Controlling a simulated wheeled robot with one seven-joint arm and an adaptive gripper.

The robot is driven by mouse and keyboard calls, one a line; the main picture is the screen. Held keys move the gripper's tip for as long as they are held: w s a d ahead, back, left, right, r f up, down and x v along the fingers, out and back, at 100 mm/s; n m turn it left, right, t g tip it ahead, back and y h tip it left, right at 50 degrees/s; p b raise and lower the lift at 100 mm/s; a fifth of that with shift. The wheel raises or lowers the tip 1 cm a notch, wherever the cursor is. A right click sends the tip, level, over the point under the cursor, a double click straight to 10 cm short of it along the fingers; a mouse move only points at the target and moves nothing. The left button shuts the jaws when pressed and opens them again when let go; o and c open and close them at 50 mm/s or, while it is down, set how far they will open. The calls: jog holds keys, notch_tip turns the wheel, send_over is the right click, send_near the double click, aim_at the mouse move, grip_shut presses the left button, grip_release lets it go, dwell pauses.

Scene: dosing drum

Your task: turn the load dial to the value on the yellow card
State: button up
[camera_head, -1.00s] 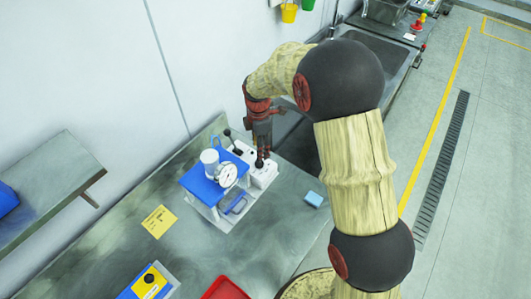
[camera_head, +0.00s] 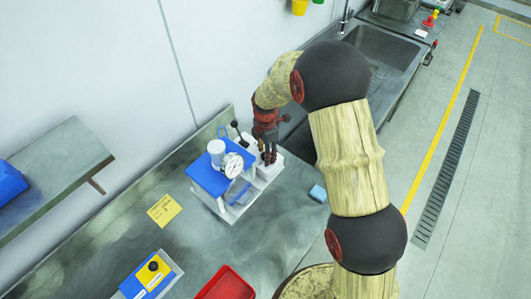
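The yellow card (camera_head: 164,210) lies flat on the metal bench; its writing is too small to read. The blue and white machine (camera_head: 208,178) stands right of it, with a white round gauge (camera_head: 234,165) on its front. My gripper (camera_head: 269,158) points down at the white block (camera_head: 270,171) on the machine's right side, where its fingers cover the small black knob. I cannot tell whether they touch or grip it. A blue box with a black knob on a yellow face (camera_head: 153,267) stands at the lower left. Which knob is the load dial is unclear.
A black-knobbed lever (camera_head: 236,126) rises close left of my gripper. A blue sponge-like block (camera_head: 318,193) lies to the right, a red tray (camera_head: 225,284) at the front. A sink (camera_head: 379,52) is behind.

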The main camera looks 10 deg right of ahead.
jog(key=c, duration=0.3)
jog(key=c, duration=0.8)
jog(key=shift+c, duration=0.4)
